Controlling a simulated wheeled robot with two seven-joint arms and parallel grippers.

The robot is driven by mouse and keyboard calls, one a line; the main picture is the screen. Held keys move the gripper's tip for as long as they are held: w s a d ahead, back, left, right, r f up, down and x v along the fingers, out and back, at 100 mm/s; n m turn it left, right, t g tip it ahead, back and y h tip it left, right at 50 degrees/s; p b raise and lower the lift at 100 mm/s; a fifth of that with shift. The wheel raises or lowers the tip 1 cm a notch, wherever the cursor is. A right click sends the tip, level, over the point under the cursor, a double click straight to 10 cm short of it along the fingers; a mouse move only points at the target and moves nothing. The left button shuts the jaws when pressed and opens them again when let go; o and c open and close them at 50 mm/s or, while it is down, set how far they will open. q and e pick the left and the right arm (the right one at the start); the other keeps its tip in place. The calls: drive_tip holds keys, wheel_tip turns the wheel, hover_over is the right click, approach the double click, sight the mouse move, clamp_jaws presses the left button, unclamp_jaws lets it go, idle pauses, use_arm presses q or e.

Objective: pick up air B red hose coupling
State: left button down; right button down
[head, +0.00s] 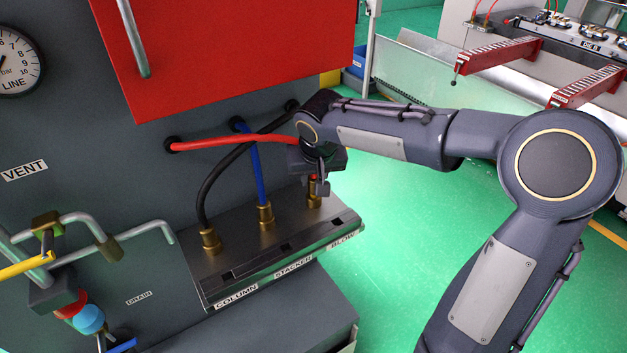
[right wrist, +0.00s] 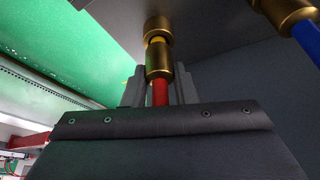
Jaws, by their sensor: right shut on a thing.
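The red hose (head: 225,141) leaves the grey cabinet and runs right to my right gripper (head: 317,180). Its brass coupling (right wrist: 158,62) is in line with a brass port (right wrist: 157,25) in the right wrist view. In the head view, brass (head: 314,196) shows at the right end of the plate, by the label BLOW. My right gripper (right wrist: 160,86) is shut on the red hose coupling, with one finger on each side of the red part. My wrist partly hides it in the head view. My left gripper is not in view.
A black hose (head: 205,193) and a blue hose (head: 256,172) end in brass couplings on the same metal plate (head: 290,238), left of my gripper. The red hose crosses the black one. Pipes and valves stand at the left. Green floor (head: 400,230) is open at the right.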

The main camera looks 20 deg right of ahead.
drive_tip(key=s+a+r+b, duration=0.1)
drive_tip(key=s+a+r, duration=0.6)
drive_tip(key=s+r, duration=0.5)
drive_tip(key=shift+a, duration=0.25)
drive_tip(key=shift+w, duration=0.15)
